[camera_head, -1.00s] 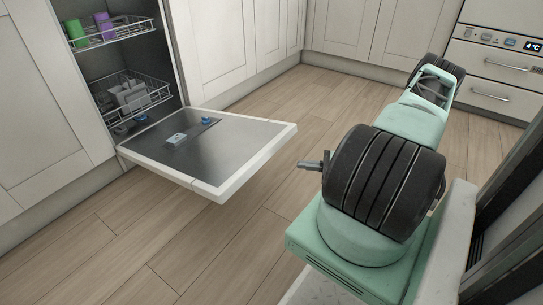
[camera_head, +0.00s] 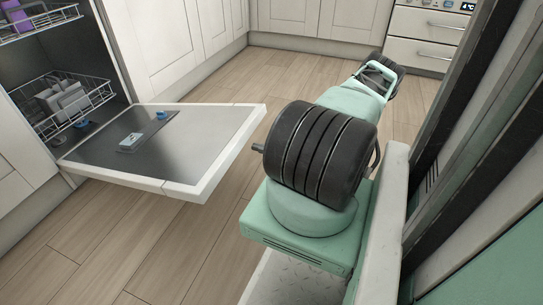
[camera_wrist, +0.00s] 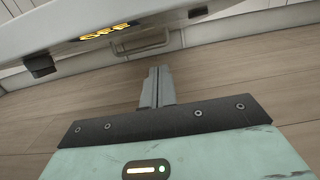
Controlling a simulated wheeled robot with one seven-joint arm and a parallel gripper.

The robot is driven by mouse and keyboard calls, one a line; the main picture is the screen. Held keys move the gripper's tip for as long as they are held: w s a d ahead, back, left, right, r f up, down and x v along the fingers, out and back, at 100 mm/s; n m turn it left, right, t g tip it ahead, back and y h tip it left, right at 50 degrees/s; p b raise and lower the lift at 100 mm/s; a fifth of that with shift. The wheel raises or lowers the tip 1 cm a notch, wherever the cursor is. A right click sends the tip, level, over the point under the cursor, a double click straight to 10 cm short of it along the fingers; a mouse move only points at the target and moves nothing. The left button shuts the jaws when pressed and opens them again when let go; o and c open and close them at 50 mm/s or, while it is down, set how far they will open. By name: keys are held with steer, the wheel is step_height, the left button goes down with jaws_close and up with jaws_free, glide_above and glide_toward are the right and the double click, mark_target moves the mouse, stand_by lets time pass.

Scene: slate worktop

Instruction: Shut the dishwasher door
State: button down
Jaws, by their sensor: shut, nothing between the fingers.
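The dishwasher door (camera_head: 222,150) is folded down, open and roughly level, with its steel inner face up, in the left half of the head view. My gripper shows in the head view only as a small dark tip (camera_head: 257,148), just right of the door's outer edge; my arm hides the rest. In the wrist view my gripper (camera_wrist: 155,72) has its fingers together and empty. A white panel with yellow lit characters (camera_wrist: 105,33) crosses the top of the wrist view; I cannot tell whether it is the door. Touch between gripper and door cannot be made out.
The dishwasher's lower rack (camera_head: 62,106) holds grey dishes inside the cavity. The upper rack (camera_head: 38,20) is partly cut off. White cabinets (camera_head: 165,45) run along the back. Drawers (camera_head: 425,52) stand at the back right. The wooden floor (camera_head: 130,245) around the door is clear.

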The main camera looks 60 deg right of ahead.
steer(key=shift+w+a+r+b, duration=0.1)
steer(key=shift+w+r+b, duration=0.6)
steer(key=shift+r, duration=0.35)
steer(key=shift+w+r+b, duration=0.5)
steer(key=shift+w+r, duration=0.3)
steer(key=shift+r, duration=0.2)
steer(key=shift+r, duration=0.15)
